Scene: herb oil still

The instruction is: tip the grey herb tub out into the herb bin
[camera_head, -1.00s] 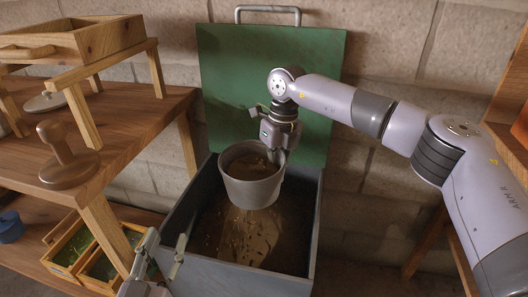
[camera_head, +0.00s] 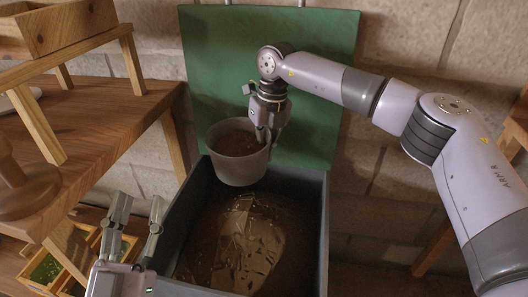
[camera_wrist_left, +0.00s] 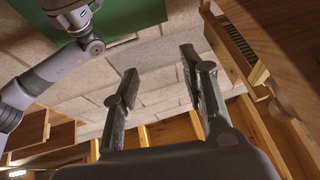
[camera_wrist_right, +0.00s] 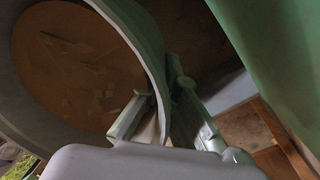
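The grey herb tub (camera_head: 237,168) is held nearly upright above the back left part of the herb bin (camera_head: 318,215). My right gripper (camera_head: 268,138) is shut on the tub's right rim. The right wrist view shows the rim between the fingers (camera_wrist_right: 155,112) and a few flat scraps on the tub's brown inside (camera_wrist_right: 80,65). The bin is a grey box, open, with a brown heap of herb waste (camera_head: 245,245) inside. My left gripper (camera_head: 138,210) is open and empty at the bin's left wall; its parted fingers also show in the left wrist view (camera_wrist_left: 160,90).
The bin's green lid (camera_head: 330,70) stands raised behind it against the block wall. A wooden bench (camera_head: 110,130) with a wooden stand (camera_head: 60,50) is at the left. Small crates of green herbs (camera_head: 50,270) sit below it. The bin's front half has clear air above it.

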